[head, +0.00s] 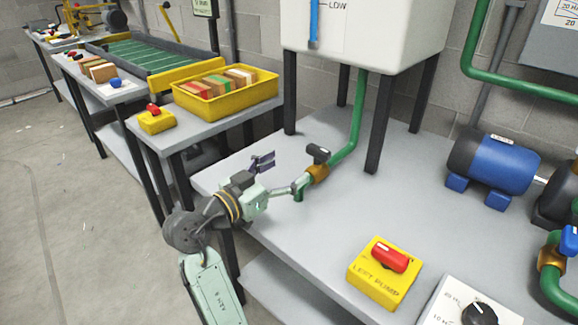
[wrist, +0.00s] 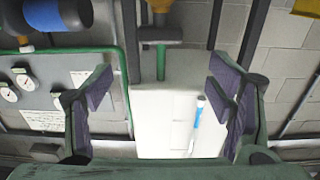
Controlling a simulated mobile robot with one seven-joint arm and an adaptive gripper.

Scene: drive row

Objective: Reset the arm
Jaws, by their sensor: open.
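My arm reaches up from the bottom of the head view over the left edge of the grey bench (head: 290,225). My gripper (head: 279,174) is open, with its dark purple pads spread wide. In the wrist view my gripper (wrist: 160,85) has nothing between its fingers; the white tank (wrist: 165,115) with its blue level strip (wrist: 197,112) shows beyond, upside down. In the head view one finger reaches close to the brass valve (head: 317,173) with the dark handle on the green pipe; I cannot tell whether they touch.
The tank (head: 360,25) stands on dark legs behind the valve. A yellow pump box (head: 378,285) with a red switch sits at the bench front, beside a white dial box (head: 455,300). A blue motor (head: 492,168) is at right. A yellow bin (head: 225,105) stands on the left table. The bench middle is clear.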

